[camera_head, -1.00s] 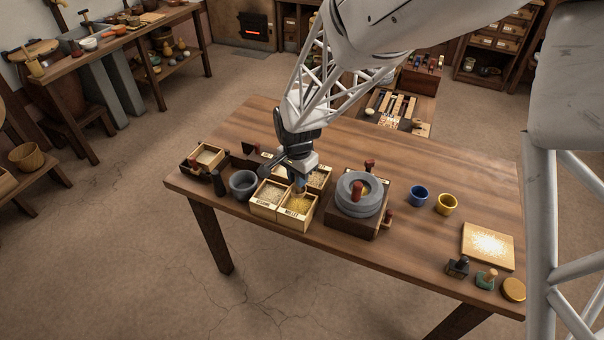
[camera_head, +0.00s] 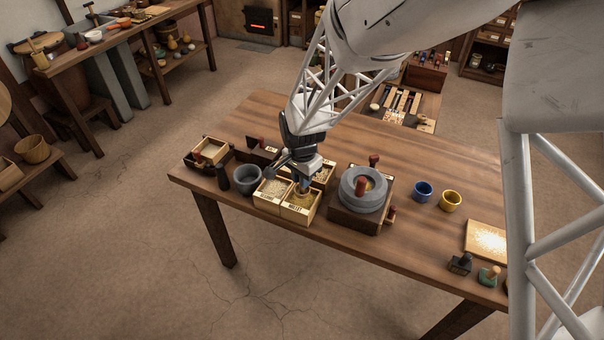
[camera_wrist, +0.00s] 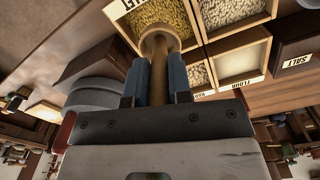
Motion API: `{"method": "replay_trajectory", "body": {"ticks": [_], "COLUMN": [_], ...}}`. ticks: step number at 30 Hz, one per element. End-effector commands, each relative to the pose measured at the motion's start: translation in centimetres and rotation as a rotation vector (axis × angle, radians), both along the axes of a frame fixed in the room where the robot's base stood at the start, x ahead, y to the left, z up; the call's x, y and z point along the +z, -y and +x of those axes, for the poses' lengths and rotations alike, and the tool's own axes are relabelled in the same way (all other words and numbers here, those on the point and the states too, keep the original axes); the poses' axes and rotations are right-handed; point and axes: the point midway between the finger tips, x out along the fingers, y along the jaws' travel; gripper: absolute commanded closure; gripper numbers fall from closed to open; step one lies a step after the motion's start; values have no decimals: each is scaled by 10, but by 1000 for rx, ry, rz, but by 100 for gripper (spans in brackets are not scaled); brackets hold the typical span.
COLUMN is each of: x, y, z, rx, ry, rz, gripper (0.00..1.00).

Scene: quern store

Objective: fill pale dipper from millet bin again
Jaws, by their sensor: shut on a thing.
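The millet bin (camera_head: 300,216) is an open pale wooden box of yellow grain at the front right of a group of bins on the table; its grain also fills the top of the wrist view (camera_wrist: 145,14). My gripper (camera_head: 304,187) is low over this bin. In the wrist view its blue fingers (camera_wrist: 157,88) are shut on the wooden handle of the pale dipper (camera_wrist: 158,65). The dipper's round cup points into the millet bin, against the grain. How much grain the cup holds cannot be told. In the head view the gripper mostly hides the dipper.
Other bins of paler grain (camera_wrist: 225,10) adjoin the millet bin. A grey stone quern (camera_head: 362,190) stands close on the right, a grey mortar (camera_head: 247,180) on the left. Blue (camera_head: 423,191) and yellow (camera_head: 451,201) cups stand farther right, with clear tabletop around them.

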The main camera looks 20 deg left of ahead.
Motion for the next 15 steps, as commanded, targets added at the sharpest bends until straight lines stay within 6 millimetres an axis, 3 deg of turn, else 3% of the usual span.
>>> {"method": "replay_trajectory", "body": {"ticks": [15], "x": [-29], "y": [0], "z": [0], "rx": [0], "ry": [0], "rz": [0], "gripper": [100]}}
